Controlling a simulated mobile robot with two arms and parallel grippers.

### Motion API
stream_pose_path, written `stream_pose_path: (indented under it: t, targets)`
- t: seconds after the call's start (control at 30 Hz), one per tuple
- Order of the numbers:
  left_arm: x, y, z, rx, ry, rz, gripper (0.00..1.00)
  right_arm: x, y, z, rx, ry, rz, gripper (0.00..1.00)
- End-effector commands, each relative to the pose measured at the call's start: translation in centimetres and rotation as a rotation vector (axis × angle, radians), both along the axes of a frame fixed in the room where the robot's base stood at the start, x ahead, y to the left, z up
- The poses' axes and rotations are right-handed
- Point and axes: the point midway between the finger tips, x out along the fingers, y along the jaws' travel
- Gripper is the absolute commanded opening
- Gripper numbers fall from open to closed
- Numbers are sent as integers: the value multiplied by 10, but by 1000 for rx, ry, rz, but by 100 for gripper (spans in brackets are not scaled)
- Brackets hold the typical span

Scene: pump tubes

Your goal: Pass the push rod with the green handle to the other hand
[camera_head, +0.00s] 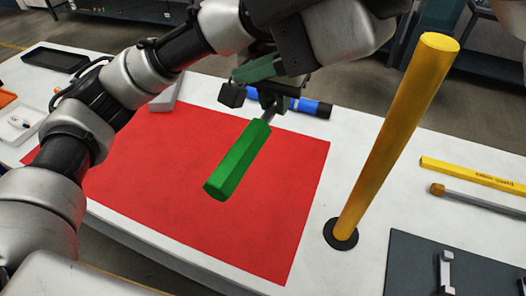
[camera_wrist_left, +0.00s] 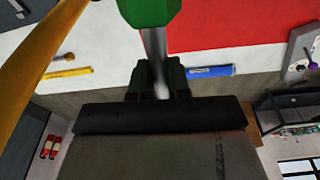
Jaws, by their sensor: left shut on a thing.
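The push rod's green handle (camera_head: 238,160) hangs tilted over the red mat (camera_head: 150,190) in the head view. Its thin grey shaft runs up into my left gripper (camera_head: 268,98), which is shut on it just above the handle. In the left wrist view the handle (camera_wrist_left: 148,10) is at the top, and the grey shaft (camera_wrist_left: 157,60) passes between the fingers of my left gripper (camera_wrist_left: 160,82). The far part of the rod is hidden behind the gripper and arm. My right gripper is not in view.
A tall yellow pole (camera_head: 395,140) on a black round base stands right of the mat. A blue cylinder (camera_head: 312,107) lies behind the gripper. A yellow bar (camera_head: 470,174), a grey rod (camera_head: 480,200) and a dark board (camera_head: 440,265) are at the right. A black tray (camera_head: 55,60) is far left.

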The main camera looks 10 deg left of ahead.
Motion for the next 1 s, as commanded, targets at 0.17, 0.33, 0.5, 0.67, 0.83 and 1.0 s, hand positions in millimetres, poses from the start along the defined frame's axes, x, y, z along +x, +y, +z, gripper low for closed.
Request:
stream_pose_path:
  t: [0.17, 0.33, 0.5, 0.67, 0.83, 1.0]
  targets:
    - [0, 0, 1, 0, -1, 0, 0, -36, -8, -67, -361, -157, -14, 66]
    - [0, 0, 1, 0, -1, 0, 0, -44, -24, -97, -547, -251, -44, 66]
    - [0, 0, 0, 0, -1, 0, 0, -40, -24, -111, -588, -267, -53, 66]
    - [0, 0, 0, 0, -1, 0, 0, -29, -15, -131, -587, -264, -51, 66]
    - [0, 0, 1, 0, -1, 0, 0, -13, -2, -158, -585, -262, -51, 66]
    - [0, 0, 1, 0, -1, 0, 0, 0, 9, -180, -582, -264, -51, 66]
